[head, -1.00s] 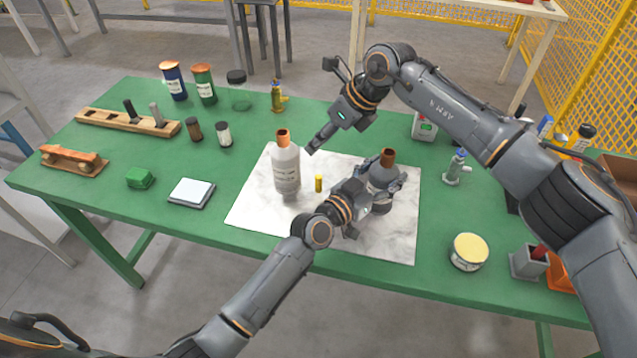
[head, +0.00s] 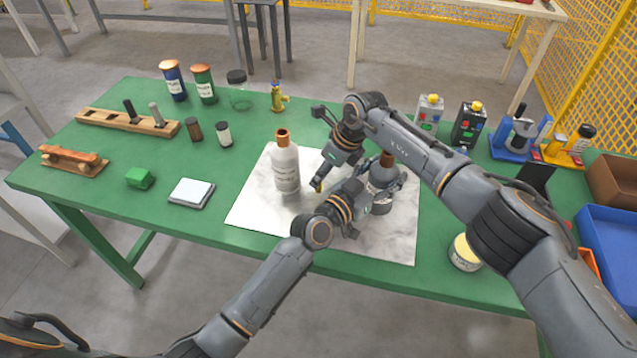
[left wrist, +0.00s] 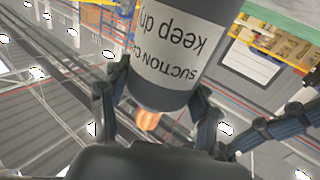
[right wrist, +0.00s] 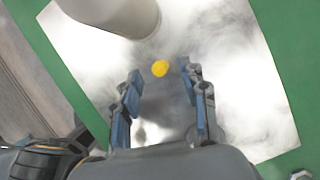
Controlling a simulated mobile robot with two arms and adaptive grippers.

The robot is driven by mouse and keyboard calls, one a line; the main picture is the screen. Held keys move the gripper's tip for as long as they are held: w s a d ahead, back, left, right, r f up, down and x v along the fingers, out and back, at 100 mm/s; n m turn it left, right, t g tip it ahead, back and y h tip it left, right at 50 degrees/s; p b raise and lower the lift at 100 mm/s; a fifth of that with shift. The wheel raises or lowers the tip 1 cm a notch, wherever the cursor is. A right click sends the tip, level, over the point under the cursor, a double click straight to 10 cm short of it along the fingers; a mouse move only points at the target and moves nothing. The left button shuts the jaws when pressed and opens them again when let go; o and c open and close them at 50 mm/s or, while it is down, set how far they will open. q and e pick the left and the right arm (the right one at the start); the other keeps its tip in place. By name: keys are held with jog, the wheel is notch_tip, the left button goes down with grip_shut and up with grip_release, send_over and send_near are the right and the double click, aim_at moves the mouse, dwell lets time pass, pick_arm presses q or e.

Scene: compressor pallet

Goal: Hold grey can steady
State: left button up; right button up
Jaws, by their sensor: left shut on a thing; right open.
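The grey can (head: 381,177), dark with a copper-coloured neck, stands on the marble-patterned mat (head: 255,210). My left gripper (head: 378,188) is shut around its side. In the left wrist view the can (left wrist: 180,50) sits between the two fingers, its label reading "keep dry". My right gripper (head: 322,184) is open and low over the mat, left of the can. In the right wrist view a small yellow piece (right wrist: 160,68) shows between the open fingertips; I cannot tell whether they touch it. My right arm partly hides the can's top.
A lighter grey bottle (head: 285,170) stands on the mat close left of my right gripper. A white square pad (head: 192,192) and green block (head: 140,177) lie further left. A round yellow-topped tin (head: 464,252) is at the right, partly behind my right arm.

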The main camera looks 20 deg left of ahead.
jog(key=shift+a+f, duration=0.3)
jog(key=shift+f, duration=0.3)
jog(key=shift+w, duration=0.1)
jog(key=shift+c, duration=0.5)
grip_shut()
notch_tip(320, 180, up, 10)
jog(key=d+r+m+t, duration=0.2)
jog(key=d+r+m, duration=0.3)
jog(key=d+r, duration=0.95)
jog(key=shift+h, duration=0.4)
jog(key=f, duration=1)
jog(key=shift+s+d+f, duration=0.2)
jog(key=shift+s, duration=0.05)
